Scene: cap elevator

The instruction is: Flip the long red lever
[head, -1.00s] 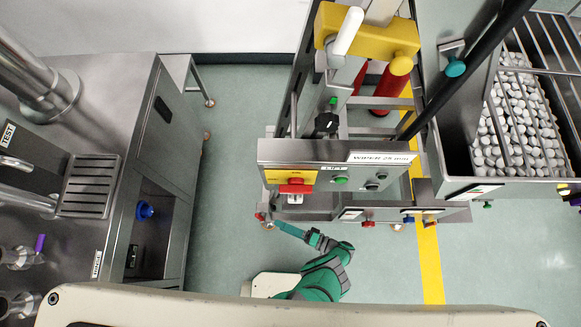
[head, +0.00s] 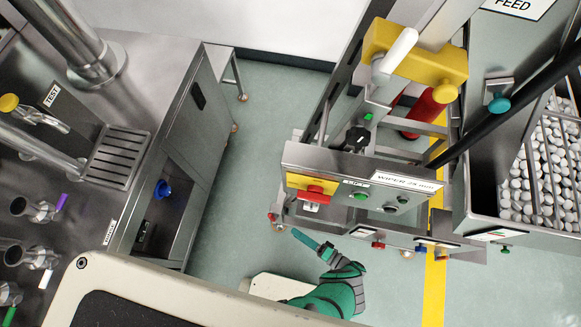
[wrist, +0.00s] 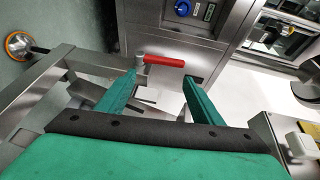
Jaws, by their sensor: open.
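A red lever handle (wrist: 163,61) on a grey metal pivot shows in the wrist view, lying crosswise just beyond my fingertips. A small red end (head: 272,216) shows in the head view at the left foot of the elevator frame; I cannot tell if it is the same lever. My gripper (wrist: 160,76) is open, its two teal fingers either side of the handle in the picture, with nothing between them. In the head view my gripper (head: 304,238) is low in front of the control panel, a little right of and below the red end.
The control panel (head: 358,182) with a red button (head: 314,190) overhangs my arm. A steel cabinet with a blue knob (head: 163,188) stands left. A hopper of white caps (head: 548,160) is at right. Open floor (head: 262,110) lies between.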

